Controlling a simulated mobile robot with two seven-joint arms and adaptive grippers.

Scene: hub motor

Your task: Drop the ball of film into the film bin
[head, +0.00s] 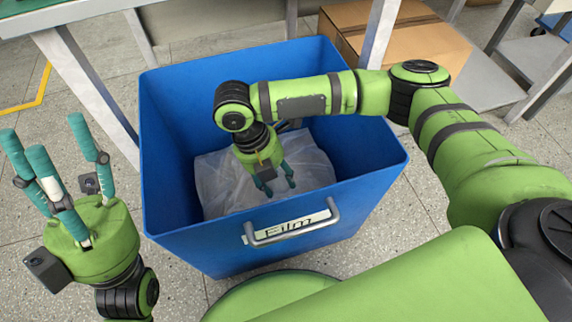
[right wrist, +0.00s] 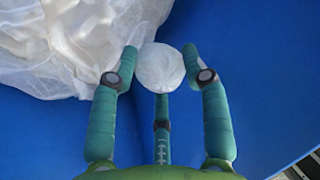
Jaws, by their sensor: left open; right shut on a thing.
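The film bin (head: 215,245) is a blue open-topped box with a "Film" label and a grey handle on its front. My right gripper (head: 277,187) reaches down inside the rim, over crumpled translucent film. In the right wrist view, its fingers are shut on a small whitish ball of film (right wrist: 161,70). The ball is hard to make out against the film in the head view. My left gripper (head: 58,165) is open and empty, fingers up, outside the bin on the left.
Crumpled film (head: 222,180) lies in the bin; it also fills the upper left of the right wrist view (right wrist: 50,40). A cardboard box (head: 400,55) stands behind the bin at the right. Table legs (head: 85,85) stand at the back left. Speckled floor lies around.

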